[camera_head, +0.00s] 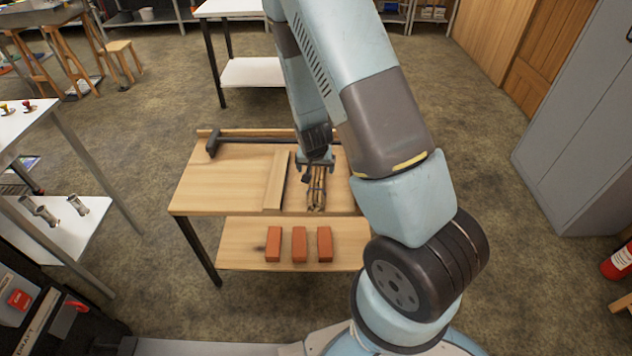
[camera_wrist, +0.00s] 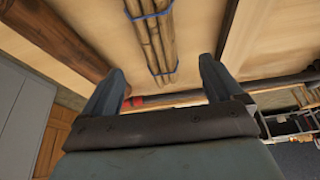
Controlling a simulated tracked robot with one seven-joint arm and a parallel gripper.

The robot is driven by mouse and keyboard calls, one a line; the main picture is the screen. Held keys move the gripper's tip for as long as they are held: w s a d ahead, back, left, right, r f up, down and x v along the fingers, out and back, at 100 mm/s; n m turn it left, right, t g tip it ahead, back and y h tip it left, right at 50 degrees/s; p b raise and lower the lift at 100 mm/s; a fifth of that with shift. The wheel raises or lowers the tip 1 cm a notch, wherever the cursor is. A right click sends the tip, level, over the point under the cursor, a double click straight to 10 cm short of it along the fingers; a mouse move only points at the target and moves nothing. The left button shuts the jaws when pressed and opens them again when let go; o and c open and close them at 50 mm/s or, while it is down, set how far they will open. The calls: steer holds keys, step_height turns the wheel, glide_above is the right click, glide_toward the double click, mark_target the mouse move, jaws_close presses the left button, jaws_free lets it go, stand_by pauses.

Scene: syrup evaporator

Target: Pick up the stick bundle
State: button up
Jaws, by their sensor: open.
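The stick bundle (camera_head: 316,190) is several thin brown sticks lying on the wooden table (camera_head: 215,185), right of a plank. In the wrist view the bundle (camera_wrist: 150,40) runs downward from the top edge, tied with two blue bands. My gripper (camera_head: 315,165) is over the far end of the bundle, pointing down. In the wrist view my gripper (camera_wrist: 160,68) is open, with one finger on each side of the bundle's banded end. Neither finger appears to touch the sticks. The exact height gap cannot be told.
A plank (camera_head: 276,180) lies left of the bundle. A long dark bar (camera_head: 250,141) with a black head lies along the table's back. Three red bricks (camera_head: 299,244) sit on the lower shelf (camera_head: 240,235). The table's left part is clear. A grey cabinet (camera_head: 580,110) stands right.

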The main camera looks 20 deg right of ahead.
mark_target(317, 178)
steer(key=shift+x, duration=2.25)
steer(key=shift+s+x, duration=0.15)
steer(key=shift+x, duration=0.8)
steer(key=shift+s+x, duration=0.2)
steer(key=shift+x, duration=1.6)
steer(key=shift+c, duration=0.2)
steer(key=c, duration=1.1)
steer(key=shift+r, duration=0.1)
steer(key=shift+c, duration=0.2)
